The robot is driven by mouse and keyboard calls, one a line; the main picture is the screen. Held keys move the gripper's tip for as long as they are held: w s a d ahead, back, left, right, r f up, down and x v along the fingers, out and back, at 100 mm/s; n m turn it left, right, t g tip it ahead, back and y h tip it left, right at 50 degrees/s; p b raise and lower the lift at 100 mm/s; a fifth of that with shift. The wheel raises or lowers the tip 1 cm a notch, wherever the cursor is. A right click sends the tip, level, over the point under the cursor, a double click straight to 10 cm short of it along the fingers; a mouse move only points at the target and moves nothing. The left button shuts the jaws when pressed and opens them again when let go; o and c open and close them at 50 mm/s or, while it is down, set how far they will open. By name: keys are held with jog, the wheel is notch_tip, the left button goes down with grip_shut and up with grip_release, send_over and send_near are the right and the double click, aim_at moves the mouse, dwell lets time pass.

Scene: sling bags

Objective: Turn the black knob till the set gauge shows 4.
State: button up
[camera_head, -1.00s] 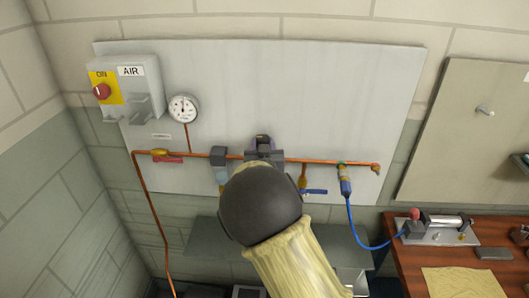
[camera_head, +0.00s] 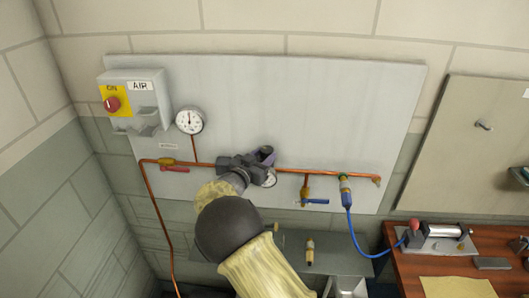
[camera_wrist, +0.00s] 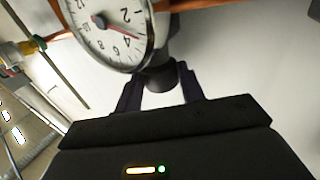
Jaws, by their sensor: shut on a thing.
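The set gauge (camera_wrist: 105,25) is a round white dial at the upper left of the wrist view. Its red needle points between 2 and 4, nearer the 4. The black knob (camera_wrist: 165,78) is just below the dial, between my fingers. My gripper (camera_wrist: 162,92) is shut on the knob, with one dark finger on each side. In the head view my gripper (camera_head: 258,162) is at the copper pipe, tilted sideways. The set gauge (camera_head: 267,180) shows there only in part, and the knob is hidden behind my gripper.
A red-handled valve (camera_head: 174,169) is to the left on the pipe. A blue-handled valve (camera_head: 315,201) and blue hose (camera_head: 352,225) are to the right.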

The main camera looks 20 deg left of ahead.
jog(key=shift+w+a+m+g+h, duration=0.15)
jog(key=shift+m+g+h, duration=0.3)
jog(key=shift+m+h, duration=0.5)
jog(key=shift+a+m+g+h, duration=0.1)
jog(key=shift+m+g+h, duration=0.45)
jog(key=shift+h, duration=0.7)
jog(key=shift+m+h, duration=0.4)
jog(key=shift+h, duration=0.2)
jog(key=shift+w+a+r+m+g+h+b, duration=0.1)
jog(key=shift+r+m+g+h+b, duration=0.05)
jog(key=shift+m+g+h+b, duration=0.25)
jog(key=shift+a+r+m+g+h+b, duration=0.15)
jog(key=shift+m+g+h, duration=0.15)
jog(key=shift+g+h, duration=0.15)
jog(key=o, duration=0.9)
jog(key=shift+o, duration=0.4)
jog(key=shift+d, duration=0.15)
jog(key=shift+f, duration=0.1)
jog(key=shift+f, duration=0.1)
jog(key=shift+s+n+t+y+p, duration=0.2)
jog(key=shift+n+t+y+p, duration=0.4)
jog(key=shift+n+t+y, duration=0.65)
